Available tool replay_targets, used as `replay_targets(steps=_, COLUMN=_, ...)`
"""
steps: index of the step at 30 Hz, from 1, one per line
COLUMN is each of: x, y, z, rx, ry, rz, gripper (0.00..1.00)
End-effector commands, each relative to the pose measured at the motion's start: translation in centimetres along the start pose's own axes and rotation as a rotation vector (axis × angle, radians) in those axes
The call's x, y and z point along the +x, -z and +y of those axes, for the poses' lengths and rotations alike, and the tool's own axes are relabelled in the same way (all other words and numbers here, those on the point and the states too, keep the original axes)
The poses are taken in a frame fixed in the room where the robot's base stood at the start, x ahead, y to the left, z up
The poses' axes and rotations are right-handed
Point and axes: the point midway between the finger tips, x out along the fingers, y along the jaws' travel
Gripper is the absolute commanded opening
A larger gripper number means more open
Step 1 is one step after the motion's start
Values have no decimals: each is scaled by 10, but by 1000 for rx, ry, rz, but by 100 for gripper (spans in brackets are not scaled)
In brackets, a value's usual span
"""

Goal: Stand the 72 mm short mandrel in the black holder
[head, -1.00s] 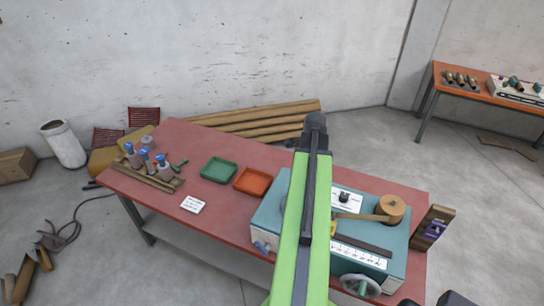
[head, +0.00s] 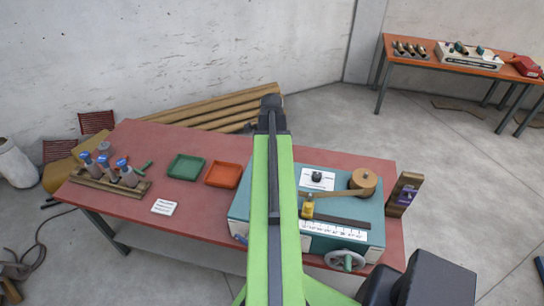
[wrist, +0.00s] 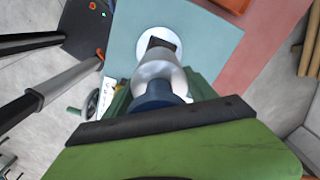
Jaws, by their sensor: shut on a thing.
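My gripper (head: 270,103) is at the far end of the green arm, seen end-on in the head view, above the back of the table. In the wrist view it is shut on a mandrel with a dark blue collar (wrist: 158,95) and a silver body (wrist: 158,72). Its size cannot be read. The mandrel hangs over the teal winder (head: 340,215). A small black fitting (head: 317,177), which looks like the black holder, stands on a white plate on the winder. The jaw tips are largely hidden.
A wooden rack (head: 84,180) with several blue-topped mandrels stands at the left. A green tray (head: 186,167) and an orange tray (head: 223,175) lie between rack and winder.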

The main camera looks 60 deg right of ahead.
Motion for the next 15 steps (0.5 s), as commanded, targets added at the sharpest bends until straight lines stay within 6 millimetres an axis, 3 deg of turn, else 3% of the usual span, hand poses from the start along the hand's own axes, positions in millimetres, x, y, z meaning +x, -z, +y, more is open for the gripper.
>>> replay_targets(steps=15, x=32, y=-2, z=0, rx=-3, ry=0, rz=0, gripper=0)
